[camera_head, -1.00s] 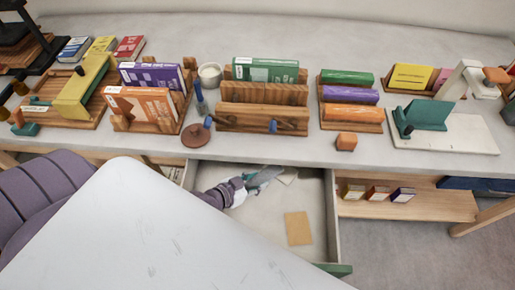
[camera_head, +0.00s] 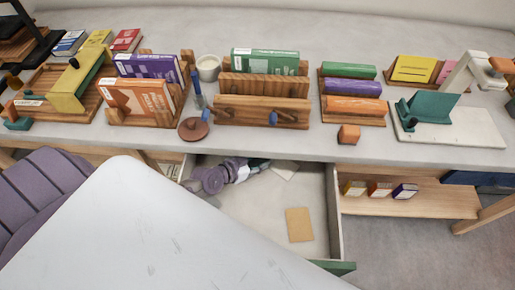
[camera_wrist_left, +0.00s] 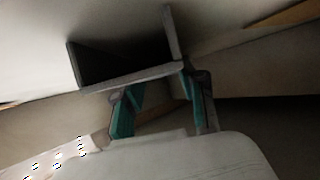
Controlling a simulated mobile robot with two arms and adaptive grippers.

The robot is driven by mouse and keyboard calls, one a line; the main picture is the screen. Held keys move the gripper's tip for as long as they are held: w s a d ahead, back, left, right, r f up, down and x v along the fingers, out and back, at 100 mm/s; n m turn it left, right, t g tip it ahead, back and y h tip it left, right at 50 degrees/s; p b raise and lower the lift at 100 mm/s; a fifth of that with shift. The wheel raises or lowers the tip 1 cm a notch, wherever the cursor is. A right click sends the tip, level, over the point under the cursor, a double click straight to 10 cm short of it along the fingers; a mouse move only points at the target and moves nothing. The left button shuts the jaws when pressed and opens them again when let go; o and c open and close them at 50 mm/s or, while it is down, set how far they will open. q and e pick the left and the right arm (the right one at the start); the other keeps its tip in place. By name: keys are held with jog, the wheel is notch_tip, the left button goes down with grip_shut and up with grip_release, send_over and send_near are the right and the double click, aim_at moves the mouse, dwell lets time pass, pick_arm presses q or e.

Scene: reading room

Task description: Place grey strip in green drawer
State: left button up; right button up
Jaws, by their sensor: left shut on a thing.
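The green drawer is pulled out below the table; its green front edge (camera_head: 335,267) shows at the bottom and its right side wall (camera_head: 334,210) stands clear. My left gripper (camera_head: 258,164) is inside the drawer's opening at the back, near the table edge, mostly hidden by my purple-grey wrist. In the left wrist view my left gripper (camera_wrist_left: 160,108) has teal-padded fingers shut on the grey strip (camera_wrist_left: 130,78), a dark grey piece with an upright flange. Whether the strip touches the drawer floor I cannot tell. My right gripper is not in view.
A shelf (camera_head: 420,203) with small boxes is at the right.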

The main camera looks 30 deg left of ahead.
pick_arm(q)
jog(key=o, duration=0.8)
jog(key=shift+f, duration=0.1)
jog(key=p+v, duration=0.1)
jog(key=v, duration=1)
jog(key=shift+s+a+r, duration=0.2)
jog(key=shift+s+r, duration=0.15)
jog(key=shift+s, duration=0.1)
